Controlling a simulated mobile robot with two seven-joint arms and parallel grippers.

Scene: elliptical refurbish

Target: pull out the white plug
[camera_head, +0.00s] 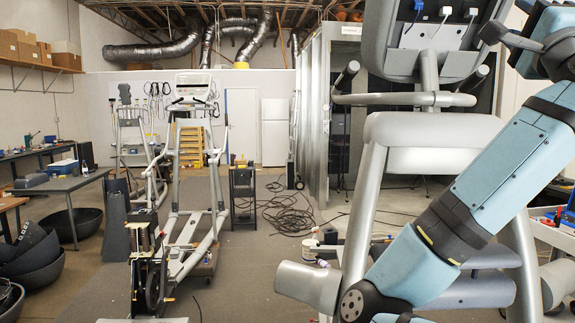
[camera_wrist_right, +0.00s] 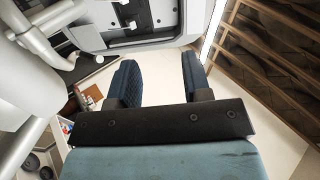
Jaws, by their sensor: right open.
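A white plug (camera_head: 445,11) sits at the top of the head view, in the back of the grey exercise-machine console (camera_head: 405,52). A white cable hangs from it. My right arm rises from the bottom and reaches the upper right, beside the console. In the right wrist view my right gripper (camera_wrist_right: 158,78) is open, with nothing between its two dark padded fingers. The console's back (camera_wrist_right: 135,18) lies beyond the fingertips; the plug cannot be made out clearly there. My left gripper is out of view.
The machine's grey upright and handlebar (camera_head: 405,99) stand close below the console. Another elliptical machine (camera_head: 190,180) stands further back on the left. Black cables (camera_head: 290,215) lie on the floor. A wooden slatted structure (camera_wrist_right: 275,50) is at the right of the wrist view.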

